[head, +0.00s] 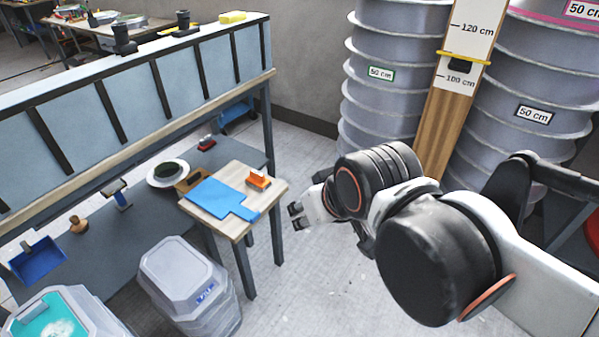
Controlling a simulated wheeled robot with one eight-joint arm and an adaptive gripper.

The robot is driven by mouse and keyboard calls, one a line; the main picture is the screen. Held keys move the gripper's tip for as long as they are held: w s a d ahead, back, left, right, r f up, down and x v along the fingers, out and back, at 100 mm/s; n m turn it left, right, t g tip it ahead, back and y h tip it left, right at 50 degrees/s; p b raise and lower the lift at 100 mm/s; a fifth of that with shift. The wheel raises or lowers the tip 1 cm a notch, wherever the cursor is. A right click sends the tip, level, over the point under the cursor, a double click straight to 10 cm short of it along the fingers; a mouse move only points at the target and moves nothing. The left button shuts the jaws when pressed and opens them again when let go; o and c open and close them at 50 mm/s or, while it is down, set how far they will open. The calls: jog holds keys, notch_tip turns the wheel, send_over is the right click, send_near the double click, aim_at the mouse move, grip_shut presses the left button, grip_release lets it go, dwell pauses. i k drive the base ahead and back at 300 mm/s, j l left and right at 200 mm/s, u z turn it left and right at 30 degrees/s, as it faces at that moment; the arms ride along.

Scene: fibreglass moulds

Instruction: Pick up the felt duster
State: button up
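I cannot tell for sure which thing is the felt duster. A small orange block-like thing (258,181) lies on the light wooden table top, beside a blue flat paddle-shaped sheet (222,197). A small red and black block (206,143) lies further back on the dark bench. A yellow block (232,17) lies on the ledge at the top. My gripper (297,215) is in the air just right of the wooden table, apart from all of these. Its two short dark fingertips look spread, with nothing between them.
The wooden table (276,187) has free room at its front. The dark bench (130,228) bears a white plate (168,173), a brush (117,194) and a blue dustpan (37,260). Grey lidded tubs (183,273) stand before it. Tall grey ringed columns (392,62) stand behind my arm.

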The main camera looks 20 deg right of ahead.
aim_at(257, 181)
jog(key=u, duration=1.15)
jog(key=z, duration=1.25)
jog(key=i+j, duration=0.3)
jog(key=j, duration=0.15)
jog(key=i+j+u, duration=0.1)
jog(key=i+j, duration=0.15)
jog(key=j, duration=0.2)
jog(key=i+j, duration=0.3)
jog(key=j, duration=0.15)
jog(key=u, duration=0.05)
